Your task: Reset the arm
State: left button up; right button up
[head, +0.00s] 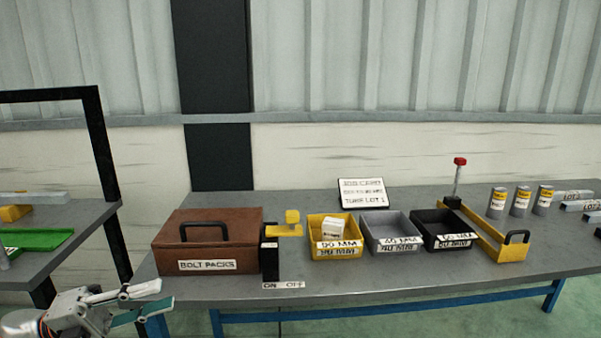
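My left gripper (146,300) shows at the lower left, in front of the table's near left edge. Its two fingers are spread apart and nothing is between them. It is clear of the objects on the table. My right gripper is not in the head view.
The grey table (340,286) holds a brown bolt-packs box (208,241), a yellow bin (333,228) with a white box inside, a grey bin (389,228), a black bin (441,224) and a yellow lever fixture (482,232). Cans (520,200) stand at right. A green tray (35,240) lies on the left bench.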

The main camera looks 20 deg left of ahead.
pick_arm(q)
jog(key=w+d+f+n+t+y+p, duration=0.2)
jog(key=d+f+n+t+y, duration=0.1)
jog(key=f+n+y, duration=0.55)
jog(key=w+d+f+n+t+y+p, duration=0.25)
jog(key=f+n+y, duration=0.25)
jog(key=f+n, duration=0.65)
jog(key=s+d+f+n+g+p, duration=0.1)
jog(key=s+d+f+n+g, duration=0.2)
jog(key=d+f, duration=0.3)
jog(key=s+d+f+n+g, duration=0.2)
jog(key=s+d+f+g, duration=0.2)
jog(key=d, duration=0.8)
notch_tip(320, 180, down, 3)
jog(key=s, duration=0.2)
jog(key=shift+s+d+f+n+p, duration=0.2)
jog(key=shift+s+n+p, duration=0.1)
jog(key=shift+n+p, duration=0.1)
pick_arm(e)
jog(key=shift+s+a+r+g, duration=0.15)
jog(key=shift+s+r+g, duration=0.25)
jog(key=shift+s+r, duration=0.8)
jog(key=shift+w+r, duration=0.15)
